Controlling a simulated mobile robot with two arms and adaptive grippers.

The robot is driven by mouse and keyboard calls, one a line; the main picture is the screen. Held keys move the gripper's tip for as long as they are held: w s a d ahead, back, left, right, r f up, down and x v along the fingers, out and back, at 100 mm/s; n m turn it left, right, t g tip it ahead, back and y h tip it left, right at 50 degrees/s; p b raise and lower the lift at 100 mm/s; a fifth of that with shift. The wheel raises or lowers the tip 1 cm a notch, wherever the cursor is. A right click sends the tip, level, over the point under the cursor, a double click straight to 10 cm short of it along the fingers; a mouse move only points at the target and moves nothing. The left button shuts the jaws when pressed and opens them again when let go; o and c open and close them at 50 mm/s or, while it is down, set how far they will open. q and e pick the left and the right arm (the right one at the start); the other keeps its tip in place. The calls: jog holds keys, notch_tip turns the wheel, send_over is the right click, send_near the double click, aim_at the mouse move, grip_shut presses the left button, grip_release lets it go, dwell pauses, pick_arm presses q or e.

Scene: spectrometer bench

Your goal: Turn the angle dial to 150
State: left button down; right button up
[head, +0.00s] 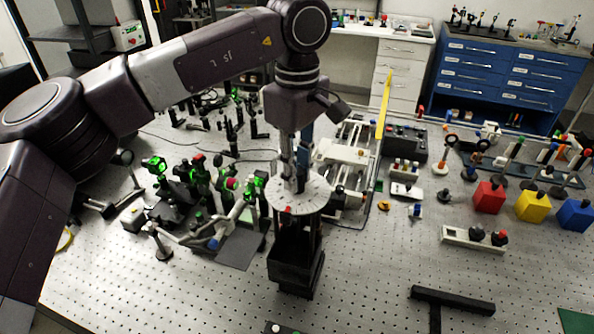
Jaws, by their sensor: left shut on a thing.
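The angle dial (312,195) is a pale round disc with fine marks at its rim, lying flat on top of a black stand (295,265) near the middle of the head view. A small red mark shows at its front edge. The numbers are too small to read. My left gripper (300,178) points straight down over the dial's centre and is shut on the dial's knob, which the fingers mostly hide. My right gripper is not in view.
Green-lit optical mounts (188,185) crowd the bench left of the dial. A rail stage (348,155) and a yellow upright panel (383,110) stand close behind right. Red (488,198), yellow (533,206) and blue (576,215) boxes sit far right.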

pick_arm(q)
jog(key=m, duration=0.4)
jog(key=shift+m, duration=0.4)
dwell(0.4)
jog(key=c, duration=1.8)
grip_release()
jog(key=shift+o, duration=0.2)
notch_tip(320, 180, up, 12)
